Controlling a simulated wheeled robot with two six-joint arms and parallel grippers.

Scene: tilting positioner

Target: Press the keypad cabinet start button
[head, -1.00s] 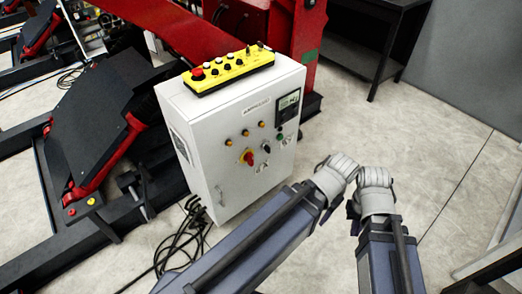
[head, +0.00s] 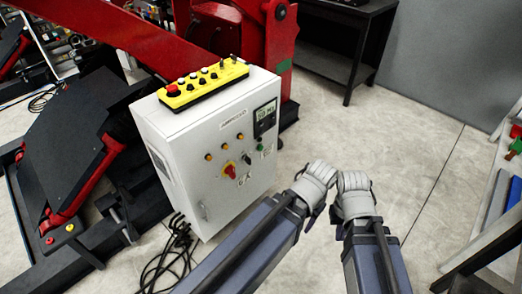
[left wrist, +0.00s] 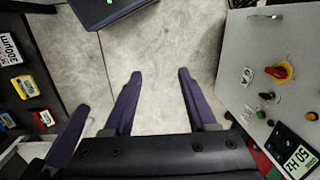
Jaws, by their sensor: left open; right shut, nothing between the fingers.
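The white keypad cabinet (head: 180,200) stands upright left of the middle in the head view. Its front carries a green button (head: 260,147), a black knob (head: 247,159), a red-and-yellow rotary switch (head: 230,170), orange lamps (head: 225,145) and a lit display (head: 266,116). In the left wrist view the cabinet is at the right, with the green button (left wrist: 261,114) below the rotary switch (left wrist: 280,71). My left gripper (left wrist: 158,85) is open and empty over bare floor, apart from the cabinet. My right gripper (head: 335,213) is shut and empty beside it; its fingertips are mostly hidden.
A yellow control box (head: 203,86) lies on the cabinet top. Black cables (head: 170,262) lie on the floor at its foot. Red and black positioner frames (head: 75,150) fill the left. A dark table (head: 345,45) is behind; a shelf with coloured items (head: 497,205) is at right.

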